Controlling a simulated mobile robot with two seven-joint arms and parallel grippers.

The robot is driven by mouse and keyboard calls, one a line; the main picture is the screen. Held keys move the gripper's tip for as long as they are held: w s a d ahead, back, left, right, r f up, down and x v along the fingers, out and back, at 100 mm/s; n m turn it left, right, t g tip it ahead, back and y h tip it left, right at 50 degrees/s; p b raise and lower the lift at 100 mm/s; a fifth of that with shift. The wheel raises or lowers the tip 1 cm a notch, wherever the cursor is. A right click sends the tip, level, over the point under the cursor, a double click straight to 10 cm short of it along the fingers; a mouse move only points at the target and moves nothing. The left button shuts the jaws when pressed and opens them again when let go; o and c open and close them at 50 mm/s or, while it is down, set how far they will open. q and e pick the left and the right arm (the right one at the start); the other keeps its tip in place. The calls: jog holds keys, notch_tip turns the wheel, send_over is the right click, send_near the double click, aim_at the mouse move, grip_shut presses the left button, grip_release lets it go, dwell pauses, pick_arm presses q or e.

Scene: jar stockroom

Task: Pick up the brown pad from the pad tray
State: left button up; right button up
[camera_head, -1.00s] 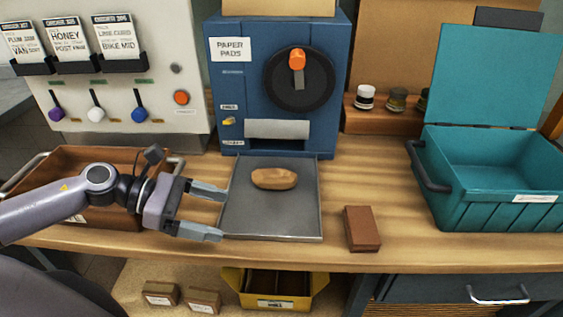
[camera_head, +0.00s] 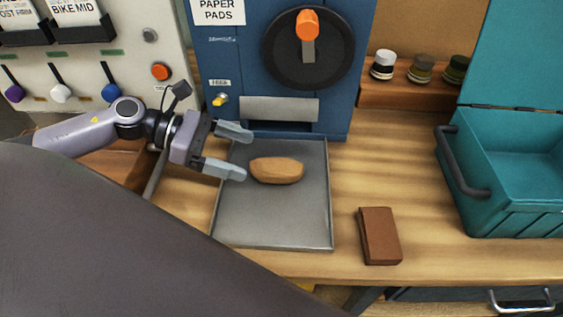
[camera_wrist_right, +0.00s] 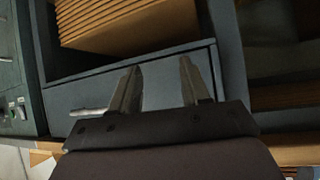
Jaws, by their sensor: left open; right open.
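The brown pad (camera_head: 277,170) lies on the grey pad tray (camera_head: 270,222), toward its back, below the slot of the blue paper pad machine. My left gripper (camera_head: 240,153) is open and empty. It comes in from the left, with its fingertips over the tray's left edge, just left of the pad and apart from it. My right gripper (camera_wrist_right: 158,82) shows in the right wrist view. It is open with nothing between its fingers, in front of a grey drawer front. The right gripper is not visible in the head view.
A reddish-brown block (camera_head: 380,236) lies right of the tray. A teal crate (camera_head: 520,180) stands at the right. The blue machine (camera_head: 230,75) with its orange-handled dial is behind the tray. Small jars (camera_head: 421,68) stand on a wooden ledge.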

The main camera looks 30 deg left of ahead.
aim_at(263, 163)
pick_arm(q)
jog(key=shift+s+p+x, duration=0.2)
jog(key=shift+p+x, duration=0.25)
jog(key=shift+x, duration=2.95)
jog(key=shift+f, duration=0.1)
jog(key=c, duration=1)
